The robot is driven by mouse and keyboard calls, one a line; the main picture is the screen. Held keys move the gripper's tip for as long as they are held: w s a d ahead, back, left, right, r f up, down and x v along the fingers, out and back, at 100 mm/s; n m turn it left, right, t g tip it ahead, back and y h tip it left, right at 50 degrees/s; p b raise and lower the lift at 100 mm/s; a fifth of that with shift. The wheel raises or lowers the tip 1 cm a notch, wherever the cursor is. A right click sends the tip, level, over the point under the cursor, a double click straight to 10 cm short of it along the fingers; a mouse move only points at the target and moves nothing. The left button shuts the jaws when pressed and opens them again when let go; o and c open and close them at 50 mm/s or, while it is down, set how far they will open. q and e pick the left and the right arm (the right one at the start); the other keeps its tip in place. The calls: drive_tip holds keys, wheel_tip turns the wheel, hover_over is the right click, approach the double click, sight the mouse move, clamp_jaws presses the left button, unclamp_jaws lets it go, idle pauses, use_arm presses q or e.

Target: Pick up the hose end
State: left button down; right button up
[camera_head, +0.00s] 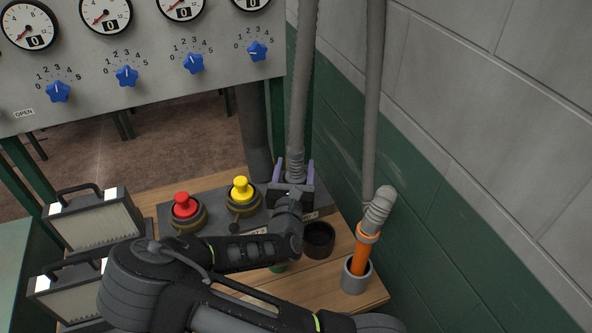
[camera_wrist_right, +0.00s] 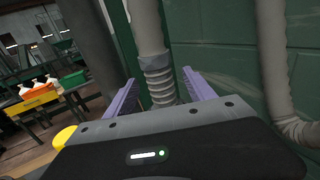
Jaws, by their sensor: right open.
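A grey hose (camera_head: 303,80) hangs down in front of my right gripper (camera_head: 292,166), with a ribbed grey cuff at its lower part. The gripper is open, its two purple fingers on either side of this cuff. The right wrist view shows the ribbed cuff (camera_wrist_right: 158,78) between the fingers, with a visible gap at the left; contact at the right is unclear. The cuff's lower tip is hidden behind the gripper body. A second grey hose (camera_head: 375,90) ends in a ribbed cuff with an orange nozzle (camera_head: 361,257) standing in a grey cup (camera_head: 355,278). My left gripper is out of view.
Red (camera_head: 183,205) and yellow (camera_head: 240,190) push buttons stand left of the gripper. An empty dark cup (camera_head: 319,240) sits on the wooden table (camera_head: 345,300). A green and grey wall (camera_head: 480,150) bounds the right. A gauge panel (camera_head: 150,60) stands at upper left, and two lamps (camera_head: 95,222) below it.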

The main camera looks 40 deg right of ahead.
drive_tip(key=shift+w+d, duration=0.35)
drive_tip(key=shift+d, duration=0.05)
drive_tip(key=p+x, duration=0.1)
drive_tip(key=x, duration=0.4)
drive_tip(key=shift+w+p, duration=0.2)
drive_tip(key=shift+p, duration=0.1)
drive_tip(key=shift+c, duration=0.2)
clamp_jaws()
idle(0.6)
